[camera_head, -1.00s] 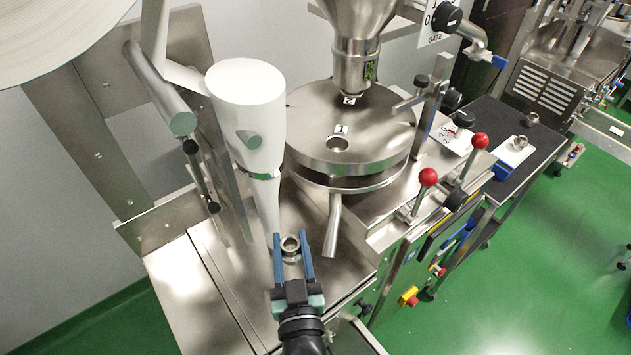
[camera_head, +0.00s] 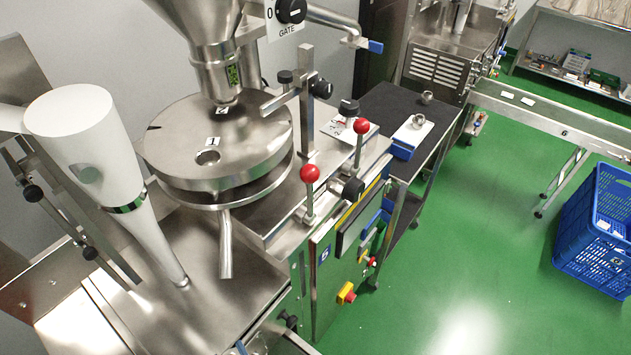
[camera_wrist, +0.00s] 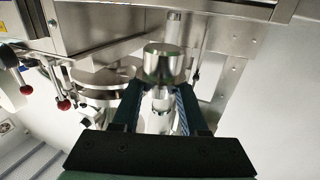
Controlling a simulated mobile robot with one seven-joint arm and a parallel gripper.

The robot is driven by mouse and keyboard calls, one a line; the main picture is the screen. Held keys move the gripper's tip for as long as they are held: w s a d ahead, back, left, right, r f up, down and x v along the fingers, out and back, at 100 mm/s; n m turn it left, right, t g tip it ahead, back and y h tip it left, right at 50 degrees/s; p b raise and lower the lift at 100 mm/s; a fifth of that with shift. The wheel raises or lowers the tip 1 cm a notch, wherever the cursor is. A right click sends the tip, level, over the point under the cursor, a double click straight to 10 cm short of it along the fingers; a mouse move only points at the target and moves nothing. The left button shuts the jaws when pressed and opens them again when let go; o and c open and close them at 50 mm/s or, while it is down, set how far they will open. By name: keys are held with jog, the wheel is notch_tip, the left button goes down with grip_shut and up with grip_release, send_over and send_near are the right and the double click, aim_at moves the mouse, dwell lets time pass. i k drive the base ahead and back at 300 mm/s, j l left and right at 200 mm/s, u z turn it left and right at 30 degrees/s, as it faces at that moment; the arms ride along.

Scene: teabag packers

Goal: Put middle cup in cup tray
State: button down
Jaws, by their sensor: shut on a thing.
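A shiny metal cup (camera_wrist: 163,64) is held between the fingertips of my gripper (camera_wrist: 162,86) in the wrist view. The fingers are shut on its sides. In the head view only a small blue bit of my gripper (camera_head: 240,348) shows at the bottom edge, and the held cup is out of sight. A white plate (camera_head: 408,136), which looks like the cup tray, lies on the dark side table. One small metal cup (camera_head: 417,121) stands on it, and another metal cup (camera_head: 427,97) stands just behind it.
The filling machine's round steel disc (camera_head: 185,160) and spout (camera_head: 225,250) stand left of the table. Red-knobbed levers (camera_head: 310,173) rise between disc and table. A blue crate (camera_head: 600,225) sits at right on open green floor (camera_head: 450,260).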

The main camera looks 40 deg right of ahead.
aim_at(408, 138)
jog(key=i+l+u, duration=0.25)
jog(key=l, duration=1.95)
jog(key=k+l+u, duration=0.15)
jog(key=l+u, duration=0.15)
jog(key=l, duration=1.85)
